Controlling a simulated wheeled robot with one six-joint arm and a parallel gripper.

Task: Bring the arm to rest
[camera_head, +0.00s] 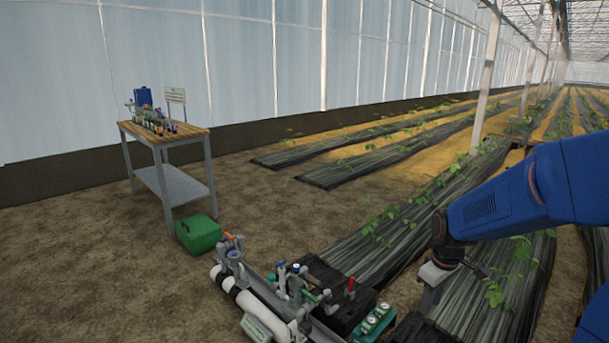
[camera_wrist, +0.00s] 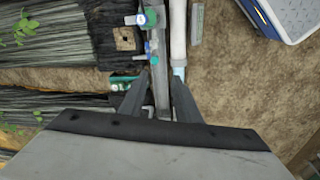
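My blue arm reaches in from the right in the head view, bent at the wrist. My gripper (camera_head: 429,300) points down beside the skid, over the black-covered plant rows. In the wrist view my gripper (camera_wrist: 161,76) has its two dark fingers apart, with nothing held between them. The fertigation skid (camera_head: 262,312), with white pipes and valves, stands at the bottom of the head view. Its pipes and valves also show beyond the fingertips in the wrist view (camera_wrist: 178,35). I cannot tell how far the fingertips are above it.
A wooden-topped table (camera_head: 190,135) with small items on it stands at the left. A green canister (camera_head: 198,234) sits on the soil beside it. A grey post (camera_head: 487,80) rises behind my arm. Bare soil (camera_head: 100,270) at the left is clear.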

